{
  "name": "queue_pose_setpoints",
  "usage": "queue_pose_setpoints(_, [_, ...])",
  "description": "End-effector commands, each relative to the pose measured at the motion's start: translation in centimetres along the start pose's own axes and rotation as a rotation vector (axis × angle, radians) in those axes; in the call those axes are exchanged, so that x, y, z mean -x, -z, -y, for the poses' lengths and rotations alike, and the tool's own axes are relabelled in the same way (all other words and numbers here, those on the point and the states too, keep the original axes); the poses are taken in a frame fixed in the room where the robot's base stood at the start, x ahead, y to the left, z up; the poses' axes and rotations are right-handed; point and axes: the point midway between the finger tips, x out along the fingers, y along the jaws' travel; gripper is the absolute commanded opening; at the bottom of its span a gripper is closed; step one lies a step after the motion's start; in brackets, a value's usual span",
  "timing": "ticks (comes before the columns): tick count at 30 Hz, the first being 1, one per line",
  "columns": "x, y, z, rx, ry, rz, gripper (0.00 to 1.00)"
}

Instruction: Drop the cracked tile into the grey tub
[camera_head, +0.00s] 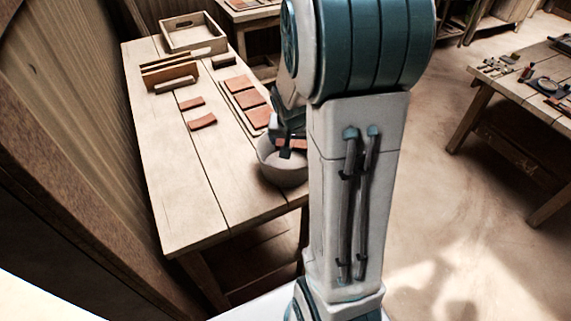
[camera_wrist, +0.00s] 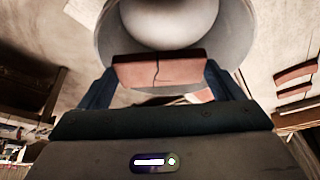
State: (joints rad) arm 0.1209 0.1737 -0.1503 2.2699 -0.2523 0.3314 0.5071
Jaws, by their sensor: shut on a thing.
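The cracked tile (camera_wrist: 160,71), reddish with a dark crack down its face, is between the two fingers of my gripper (camera_wrist: 163,84) in the wrist view. My gripper is shut on it. In the head view the gripper (camera_head: 290,143) is partly hidden by my arm, and a bit of the tile shows beside it. The grey tub (camera_head: 282,172) stands on the near right edge of the wooden table. In the wrist view the tub (camera_wrist: 236,38) lies straight beyond the tile, and the tile overlaps its opening. The tile appears above the tub, apart from its floor.
On the table (camera_head: 190,215), two loose tiles (camera_head: 202,122) lie left of a board with several tiles (camera_head: 248,99). A wooden rack (camera_head: 170,76) and an open wooden box (camera_head: 193,33) stand at the back. The table's near end is clear.

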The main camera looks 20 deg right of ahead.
Motion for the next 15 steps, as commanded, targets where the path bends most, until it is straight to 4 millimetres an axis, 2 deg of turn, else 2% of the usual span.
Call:
queue_pose_setpoints(6, [0.0,0.01,0.0,0.0,0.0,0.0,0.62])
queue_pose_setpoints(7, [0.01,0.02,0.0,0.0,0.0,0.0,0.92])
queue_pose_setpoints(8, [0.01,0.02,0.0,0.0,0.0,0.0,1.0])
queue_pose_setpoints(15, [0.06,0.0,0.0,0.0,0.0,0.0,1.0])
